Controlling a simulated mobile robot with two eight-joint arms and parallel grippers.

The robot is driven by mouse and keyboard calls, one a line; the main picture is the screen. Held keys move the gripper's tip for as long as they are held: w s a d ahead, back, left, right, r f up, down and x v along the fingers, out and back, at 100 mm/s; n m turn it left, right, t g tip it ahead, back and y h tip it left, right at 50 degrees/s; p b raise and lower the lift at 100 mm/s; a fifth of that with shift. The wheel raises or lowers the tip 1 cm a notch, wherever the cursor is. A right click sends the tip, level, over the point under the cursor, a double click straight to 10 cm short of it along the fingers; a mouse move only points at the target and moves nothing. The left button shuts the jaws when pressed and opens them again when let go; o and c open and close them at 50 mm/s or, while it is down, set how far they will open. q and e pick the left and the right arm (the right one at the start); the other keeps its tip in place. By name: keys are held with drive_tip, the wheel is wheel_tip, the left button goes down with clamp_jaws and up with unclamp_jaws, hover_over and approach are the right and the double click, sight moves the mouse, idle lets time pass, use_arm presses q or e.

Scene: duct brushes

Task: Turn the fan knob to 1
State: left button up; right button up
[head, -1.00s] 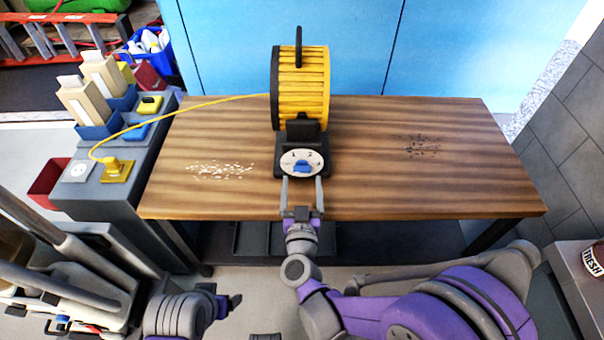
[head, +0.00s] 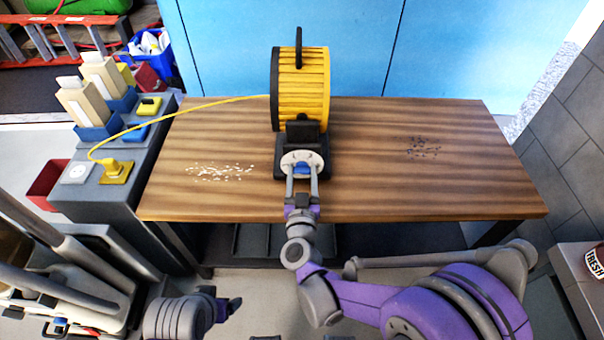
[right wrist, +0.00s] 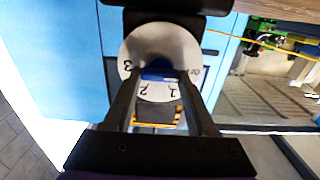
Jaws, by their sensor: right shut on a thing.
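The yellow and black fan (head: 303,90) stands on the wooden table. Its white dial (head: 290,158) faces me and carries a blue knob (head: 301,169). My right gripper (head: 302,172) has its two fingers on either side of the knob and is shut on it. In the right wrist view the knob (right wrist: 158,70) shows between the fingers, on the dial (right wrist: 155,42) with its numbers upside down. The fingers hide part of the knob, and I cannot tell its exact setting. My left gripper (head: 230,304) is low at the left, away from the table; its jaws are unclear.
The table (head: 430,185) has white flecks (head: 220,171) on the left and dark flecks (head: 422,147) on the right. A yellow cord (head: 190,106) runs from the fan to a yellow plug (head: 117,171) on a grey unit. The table around the fan is otherwise clear.

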drive_tip(key=shift+c, duration=1.3)
drive_tip(key=m, duration=0.5)
drive_tip(key=shift+d+m, duration=0.15)
drive_tip(key=shift+m, duration=0.25)
drive_tip(key=m, duration=0.5)
drive_tip(key=shift+f+m+p, duration=0.15)
drive_tip(key=shift+m+p, duration=0.15)
drive_tip(key=shift+m, duration=0.1)
drive_tip(key=o, duration=1.4)
drive_tip(key=shift+c, duration=0.2)
